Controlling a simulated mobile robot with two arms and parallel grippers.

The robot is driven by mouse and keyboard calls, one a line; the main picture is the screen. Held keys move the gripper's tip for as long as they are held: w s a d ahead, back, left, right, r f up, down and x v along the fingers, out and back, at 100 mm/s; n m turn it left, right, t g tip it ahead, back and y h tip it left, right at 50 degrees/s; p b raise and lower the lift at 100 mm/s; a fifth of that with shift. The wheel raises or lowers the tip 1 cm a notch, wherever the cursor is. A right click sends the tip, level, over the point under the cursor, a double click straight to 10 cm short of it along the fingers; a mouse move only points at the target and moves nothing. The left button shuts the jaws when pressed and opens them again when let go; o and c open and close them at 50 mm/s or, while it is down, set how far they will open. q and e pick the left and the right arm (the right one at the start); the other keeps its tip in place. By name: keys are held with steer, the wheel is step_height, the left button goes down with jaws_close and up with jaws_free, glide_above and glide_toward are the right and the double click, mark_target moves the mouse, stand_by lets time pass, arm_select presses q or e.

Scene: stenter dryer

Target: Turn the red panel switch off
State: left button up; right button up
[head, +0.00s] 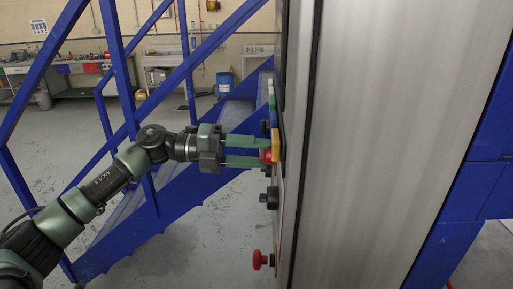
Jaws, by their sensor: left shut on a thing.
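The red panel switch (266,156) sits on a yellow plate (276,146) on the narrow edge of a tall panel, seen from the side. My left gripper (264,151) reaches in from the left, its two long green fingers one above the other. The fingertips are at the switch and shut on it, hiding part of it. The angle of the switch cannot be read from this side. My right gripper is not in view.
Below the switch a black knob (269,198) and a red mushroom button (259,260) stick out from the same panel edge. A grey metal cabinet face (390,130) fills the right. Blue stairs with railings (160,205) stand behind my left arm.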

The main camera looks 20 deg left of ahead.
arm_select(q)
steer(key=shift+a+r, duration=0.1)
stand_by(0.5)
steer(key=o, duration=1.4)
steer(key=shift+c, duration=0.2)
steer(key=b+v, duration=0.3)
steer(key=v, duration=0.4)
steer(key=shift+a+b, duration=0.3)
steer(key=shift+a, duration=0.1)
